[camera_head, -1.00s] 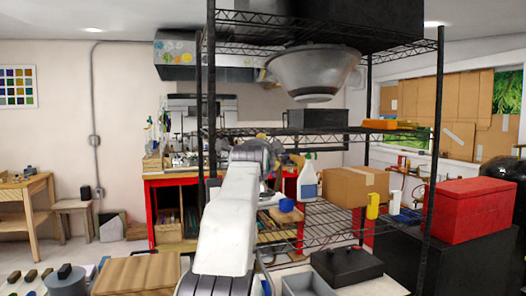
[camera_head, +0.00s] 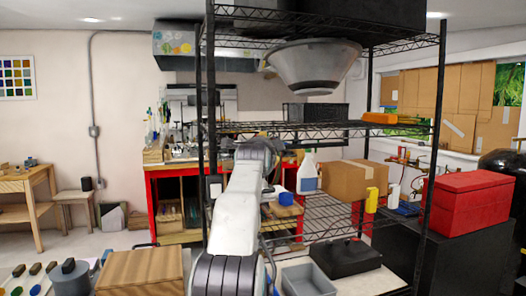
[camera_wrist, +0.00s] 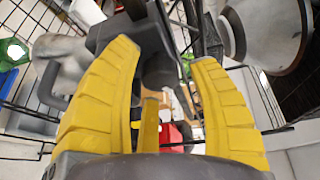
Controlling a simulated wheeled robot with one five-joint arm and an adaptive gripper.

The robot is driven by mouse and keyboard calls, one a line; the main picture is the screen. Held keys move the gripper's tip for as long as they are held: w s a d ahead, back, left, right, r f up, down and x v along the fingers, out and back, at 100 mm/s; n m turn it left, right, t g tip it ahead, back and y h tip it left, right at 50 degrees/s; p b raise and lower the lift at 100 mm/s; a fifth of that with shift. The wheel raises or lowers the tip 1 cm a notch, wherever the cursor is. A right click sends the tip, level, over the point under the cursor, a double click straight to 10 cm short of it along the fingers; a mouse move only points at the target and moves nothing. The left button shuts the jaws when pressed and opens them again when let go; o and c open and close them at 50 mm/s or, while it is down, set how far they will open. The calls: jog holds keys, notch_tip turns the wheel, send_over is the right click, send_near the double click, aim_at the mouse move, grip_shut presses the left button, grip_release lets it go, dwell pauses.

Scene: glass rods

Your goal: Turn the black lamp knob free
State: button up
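In the wrist view my gripper (camera_wrist: 165,55) shows two ribbed yellow fingers, spread wide apart. A dark, blocky part (camera_wrist: 158,68) shows between and beyond the fingertips; I cannot tell whether it is the lamp knob or whether it touches a finger. In the head view my white and grey arm reaches forward toward the black wire shelf (camera_head: 325,130), and my gripper is hidden behind the arm. A wide grey metal shade (camera_head: 312,68) hangs under the upper shelf; it also shows at the upper right of the wrist view (camera_wrist: 268,30). No knob can be made out in the head view.
Shelf posts and wire decks stand close around my arm. A cardboard box (camera_head: 352,181), a white bottle (camera_head: 308,173) and a yellow bottle (camera_head: 371,200) stand on the lower deck. A red box (camera_head: 470,203) is at right. Open floor lies at left.

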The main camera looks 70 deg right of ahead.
jog(key=shift+a+r, duration=0.1)
grip_shut()
dwell(0.3)
jog(key=shift+b, duration=0.4)
jog(key=shift+n+h, duration=0.4)
jog(key=shift+n, duration=0.3)
jog(key=shift+o, duration=0.8)
grip_release()
jog(key=v, duration=1.2)
